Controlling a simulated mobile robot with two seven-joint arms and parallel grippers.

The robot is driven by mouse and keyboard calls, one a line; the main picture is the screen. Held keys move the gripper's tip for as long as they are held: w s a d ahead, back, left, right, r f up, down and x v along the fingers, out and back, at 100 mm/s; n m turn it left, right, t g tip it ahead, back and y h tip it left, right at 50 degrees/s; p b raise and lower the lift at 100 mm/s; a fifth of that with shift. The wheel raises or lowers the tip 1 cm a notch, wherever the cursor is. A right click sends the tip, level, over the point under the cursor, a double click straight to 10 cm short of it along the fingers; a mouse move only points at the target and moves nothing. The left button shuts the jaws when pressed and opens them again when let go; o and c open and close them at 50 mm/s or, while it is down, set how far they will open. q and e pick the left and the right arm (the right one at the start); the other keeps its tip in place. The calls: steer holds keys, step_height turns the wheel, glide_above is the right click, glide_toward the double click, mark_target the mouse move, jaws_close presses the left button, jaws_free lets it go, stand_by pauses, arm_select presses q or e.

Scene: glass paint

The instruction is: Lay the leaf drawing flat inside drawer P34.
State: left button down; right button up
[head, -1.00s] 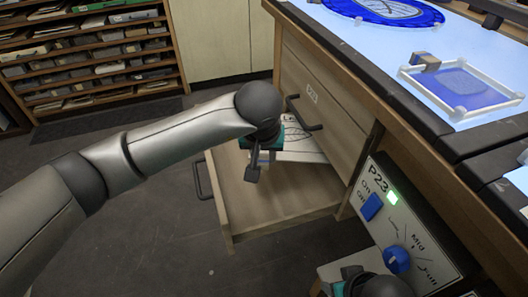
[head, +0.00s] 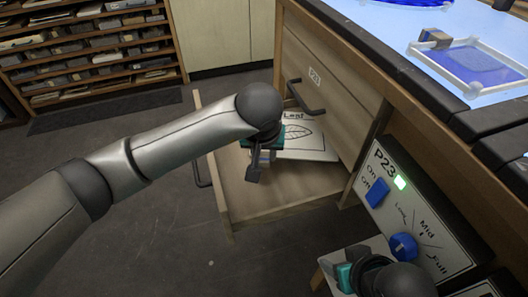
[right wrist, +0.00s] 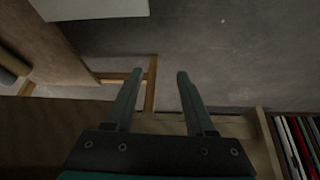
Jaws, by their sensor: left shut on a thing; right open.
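The leaf drawing (head: 308,143) is a white sheet with a black leaf outline and the word "Leaf". It is over the open drawer (head: 275,195), near the cabinet face, and looks nearly flat. I cannot tell whether it touches the drawer floor. My left gripper (head: 256,166) is shut on the drawing at its left side; the hand and forearm hide that part. The drawer's own label is not in view. My right gripper (head: 338,275) is low at the right in the head view. It is open and empty in the right wrist view (right wrist: 157,78).
A closed drawer (head: 345,95) with a small, hard-to-read label and dark handle is above the open one. A P23 control box (head: 415,215) with a green light and blue knob stands at right. A lit worktable (head: 400,35) is above. Paper shelves (head: 85,50) stand back left.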

arm_select(q)
steer(key=shift+f+b, duration=0.3)
steer(key=shift+f, duration=0.15)
steer(key=c, duration=0.6)
jaws_free()
arm_select(e)
steer(key=shift+w+a+f+t+y, duration=0.25)
steer(key=shift+w+a+t, duration=0.15)
steer(key=shift+a, duration=0.15)
steer(key=shift+w+a+f+t+y, duration=0.2)
steer(key=shift+w+a+t, duration=0.15)
steer(key=shift+a, duration=0.2)
steer(key=shift+d+r, duration=0.1)
